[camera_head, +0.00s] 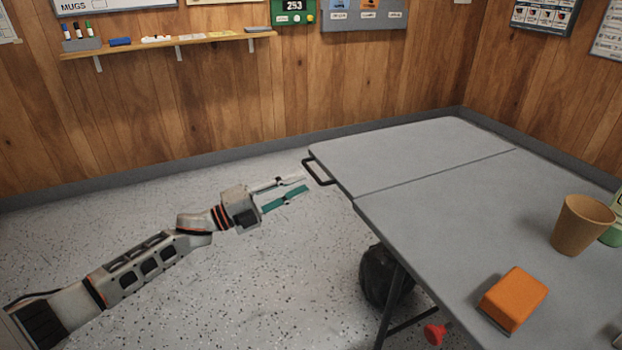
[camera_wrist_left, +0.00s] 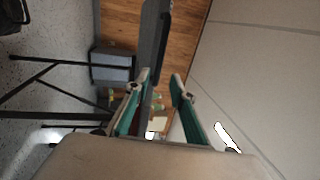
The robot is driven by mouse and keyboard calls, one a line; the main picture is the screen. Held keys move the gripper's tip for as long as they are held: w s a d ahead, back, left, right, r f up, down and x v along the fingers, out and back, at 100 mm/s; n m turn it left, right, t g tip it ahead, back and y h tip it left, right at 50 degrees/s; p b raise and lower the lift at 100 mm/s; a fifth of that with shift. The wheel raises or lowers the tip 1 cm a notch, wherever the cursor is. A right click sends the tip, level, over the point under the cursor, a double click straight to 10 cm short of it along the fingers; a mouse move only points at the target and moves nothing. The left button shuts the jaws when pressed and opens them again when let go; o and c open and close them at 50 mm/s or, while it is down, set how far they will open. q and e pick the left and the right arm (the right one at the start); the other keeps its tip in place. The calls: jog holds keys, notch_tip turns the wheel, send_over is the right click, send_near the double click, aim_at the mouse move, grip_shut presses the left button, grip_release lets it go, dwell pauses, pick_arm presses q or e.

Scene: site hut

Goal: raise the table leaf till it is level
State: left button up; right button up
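The table leaf (camera_head: 420,150) is the far part of the grey folding table (camera_head: 420,215), beyond a thin seam. Its top looks level, or nearly so, with the main top. A dark loop handle (camera_head: 318,172) sticks out from the leaf's left edge. My left gripper (camera_head: 304,184) is just left of the handle, its fingers apart and pointing at it, with nothing held. In the left wrist view the open fingers (camera_wrist_left: 161,78) show, with the dark table edge (camera_wrist_left: 154,45) ahead between them. I cannot make out the handle there. My right gripper is not in view.
An orange block (camera_head: 514,298) and a brown cup (camera_head: 582,224) stand on the main top, with a green item partly behind the cup. Under the table are a black bag (camera_head: 383,275), dark legs and a red knob (camera_head: 434,333). The leaf top and the left floor are clear.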

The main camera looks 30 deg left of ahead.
pick_arm(q)
jog(key=v, duration=0.6)
jog(key=shift+s+a+r, duration=0.1)
dwell(0.3)
